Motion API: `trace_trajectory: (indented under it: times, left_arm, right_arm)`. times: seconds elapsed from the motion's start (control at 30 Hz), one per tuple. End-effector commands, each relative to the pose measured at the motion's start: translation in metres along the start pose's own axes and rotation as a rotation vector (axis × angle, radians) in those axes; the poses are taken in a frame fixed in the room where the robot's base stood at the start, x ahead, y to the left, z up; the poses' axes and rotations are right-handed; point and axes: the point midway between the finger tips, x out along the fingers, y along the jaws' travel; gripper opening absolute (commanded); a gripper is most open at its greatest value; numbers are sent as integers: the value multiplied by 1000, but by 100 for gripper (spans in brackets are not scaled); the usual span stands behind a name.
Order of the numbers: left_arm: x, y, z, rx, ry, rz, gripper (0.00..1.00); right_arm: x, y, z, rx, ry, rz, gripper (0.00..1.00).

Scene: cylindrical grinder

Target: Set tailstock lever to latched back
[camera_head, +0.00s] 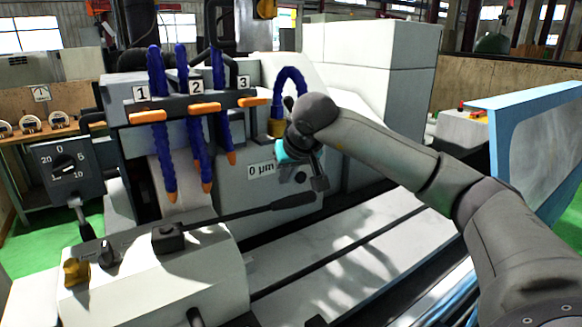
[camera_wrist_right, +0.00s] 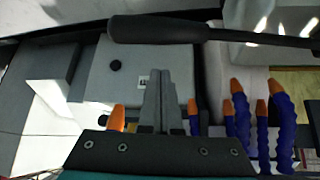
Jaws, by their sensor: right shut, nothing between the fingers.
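The tailstock lever (camera_head: 294,201) is a long thin dark rod with a thicker black handle. It runs from a dark pivot block (camera_head: 168,238) on the pale tailstock (camera_head: 190,284) to the right, over the machine bed. My right gripper (camera_head: 319,184) is close to the handle end, just above and right of it in the head view. In the right wrist view its fingers (camera_wrist_right: 160,74) are pressed together and empty, and the lever handle (camera_wrist_right: 155,29) lies across the picture beyond the tips, with a visible gap. My left gripper is not in view.
Blue coolant hoses (camera_head: 160,120) with orange tips hang behind the lever, under tags 1, 2 and 3. A "0 µm" display (camera_head: 262,169) is behind the gripper. A dial box (camera_head: 66,168) stands at left. The bed (camera_head: 350,255) is clear right of the tailstock.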

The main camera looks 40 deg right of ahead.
Motion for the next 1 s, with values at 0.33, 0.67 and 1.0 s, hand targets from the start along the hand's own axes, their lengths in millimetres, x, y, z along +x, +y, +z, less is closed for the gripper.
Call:
trace_trajectory:
  times: [0.33, 0.67, 1.0]
  left_arm:
    - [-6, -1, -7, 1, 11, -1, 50]
    - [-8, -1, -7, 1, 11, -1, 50]
    - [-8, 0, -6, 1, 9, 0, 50]
  right_arm:
    - [21, 0, 17, -4, -1, 2, 0]
    - [9, 0, 31, 0, 0, 0, 0]
    - [9, 0, 32, 0, 0, 0, 0]
